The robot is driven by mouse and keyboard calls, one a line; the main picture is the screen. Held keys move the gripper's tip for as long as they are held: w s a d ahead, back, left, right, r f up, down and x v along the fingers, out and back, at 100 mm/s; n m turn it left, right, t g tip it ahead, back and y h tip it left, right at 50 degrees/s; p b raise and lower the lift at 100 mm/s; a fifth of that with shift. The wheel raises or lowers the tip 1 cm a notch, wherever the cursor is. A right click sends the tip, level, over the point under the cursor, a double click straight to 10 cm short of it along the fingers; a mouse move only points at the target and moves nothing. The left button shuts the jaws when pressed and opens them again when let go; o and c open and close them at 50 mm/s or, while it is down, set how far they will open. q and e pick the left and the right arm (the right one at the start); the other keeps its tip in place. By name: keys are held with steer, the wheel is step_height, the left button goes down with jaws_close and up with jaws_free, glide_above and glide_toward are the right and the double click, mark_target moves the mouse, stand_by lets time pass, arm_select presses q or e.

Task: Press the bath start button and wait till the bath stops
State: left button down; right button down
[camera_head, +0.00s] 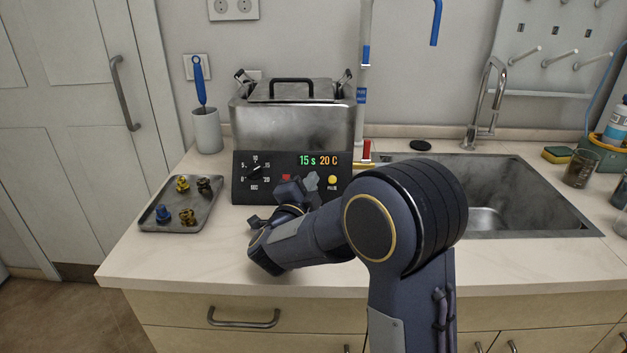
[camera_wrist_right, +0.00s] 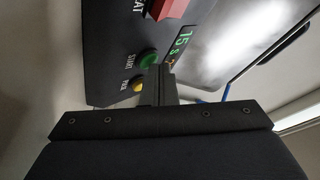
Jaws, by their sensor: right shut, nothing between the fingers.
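The metal bath (camera_head: 292,125) stands on the counter with its lid on. Its black control panel (camera_head: 242,190) faces me, and its display (camera_head: 318,160) reads 15 s and 20 C. The green START button (camera_wrist_right: 149,59) shows in the right wrist view; in the head view my right gripper (camera_head: 304,185) hides it. The closed fingers (camera_wrist_right: 160,74) of my right gripper are empty and overlap the button's edge in the wrist view; I cannot tell whether they touch it. My left gripper is out of view.
A dial (camera_head: 255,173) sits at the left. A tray (camera_head: 150,222) with several small coloured items lies left. A sink (camera_head: 540,190) is at the right.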

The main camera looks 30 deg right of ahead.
steer(key=shift+s+a+r, duration=0.35)
steer(key=shift+s+r, duration=0.1)
steer(key=shift+s, duration=0.1)
steer(key=shift+p, duration=0.3)
steer(key=s+a+r+p, duration=0.2)
steer(key=s+r, duration=0.1)
steer(key=shift+s, duration=0.2)
stand_by(0.3)
steer(key=shift+r, duration=0.15)
stand_by(0.5)
